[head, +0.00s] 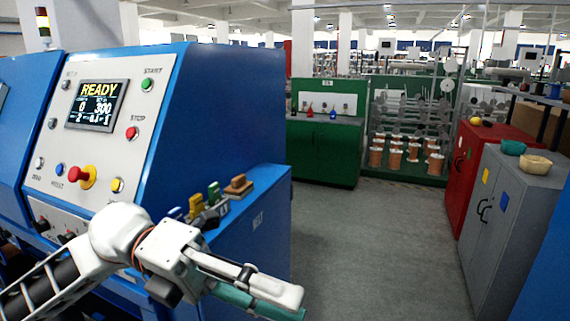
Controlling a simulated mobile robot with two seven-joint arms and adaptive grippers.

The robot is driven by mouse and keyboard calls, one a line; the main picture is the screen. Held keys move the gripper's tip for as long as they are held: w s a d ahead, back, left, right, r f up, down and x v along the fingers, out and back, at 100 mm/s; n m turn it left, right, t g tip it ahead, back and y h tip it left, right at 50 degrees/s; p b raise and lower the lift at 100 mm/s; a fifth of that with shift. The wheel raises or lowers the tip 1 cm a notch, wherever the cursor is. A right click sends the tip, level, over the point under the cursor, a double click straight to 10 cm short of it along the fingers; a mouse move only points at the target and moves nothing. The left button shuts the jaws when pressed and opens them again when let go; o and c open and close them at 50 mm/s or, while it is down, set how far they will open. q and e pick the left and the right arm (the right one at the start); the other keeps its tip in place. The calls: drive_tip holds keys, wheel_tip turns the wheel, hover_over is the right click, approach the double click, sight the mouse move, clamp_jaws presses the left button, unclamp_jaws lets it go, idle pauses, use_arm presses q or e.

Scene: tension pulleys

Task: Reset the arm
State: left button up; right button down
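My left arm comes in from the lower left, in front of a blue machine (225,110). Its gripper (290,302) points to the lower right, near the machine's side ledge. A white finger and a teal strip below it show. Whether the fingers are apart or closed on the teal strip is unclear. My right gripper is not in view. The machine's panel has a display (97,105) reading READY, a green START button (147,84), a red STOP button (131,133) and a red knob on a yellow collar (83,178).
Small blue, yellow, green (214,192) and brown (238,186) pieces stand on the ledge by my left wrist. A green cabinet (322,152) and a rack with copper-coloured spools (395,158) stand behind. Red (480,165) and grey (510,220) cabinets line the right. The grey floor (385,250) between is clear.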

use_arm(q)
drive_tip(key=w+f+n+t+h, duration=0.2)
drive_tip(key=w+n+t+h, duration=0.6)
drive_tip(key=w+n+t, duration=0.4)
drive_tip(key=w+a+f+n+t+y, duration=0.2)
drive_tip(key=a+f+n+t+y, duration=0.3)
drive_tip(key=f+n, duration=0.35)
drive_tip(key=w+a+f+n+t+y, duration=0.3)
drive_tip(key=f+n+t+y, duration=0.3)
drive_tip(key=n, duration=0.4)
drive_tip(key=s+a+f+n+y, duration=0.2)
drive_tip(key=f+y, duration=0.1)
drive_tip(key=f, duration=0.4)
drive_tip(key=s+a+f+n+g+y+p, duration=0.1)
drive_tip(key=s+a+f+n+y, duration=0.15)
drive_tip(key=f, duration=0.55)
drive_tip(key=s+a+f+n+y, duration=0.2)
drive_tip(key=a+f+n, duration=0.1)
drive_tip(key=f, duration=0.4)
drive_tip(key=s+a+f+n+g+y, duration=0.1)
drive_tip(key=s+a+f+g, duration=0.1)
drive_tip(key=s+f, duration=0.4)
drive_tip(key=s+a+f+n+g+y, duration=0.1)
drive_tip(key=s+f+g+y, duration=0.1)
drive_tip(key=s+f, duration=0.4)
wheel_tip(320, 180, down, 2)
drive_tip(key=shift+s+a+g, duration=0.15)
drive_tip(key=shift+a+g, duration=0.25)
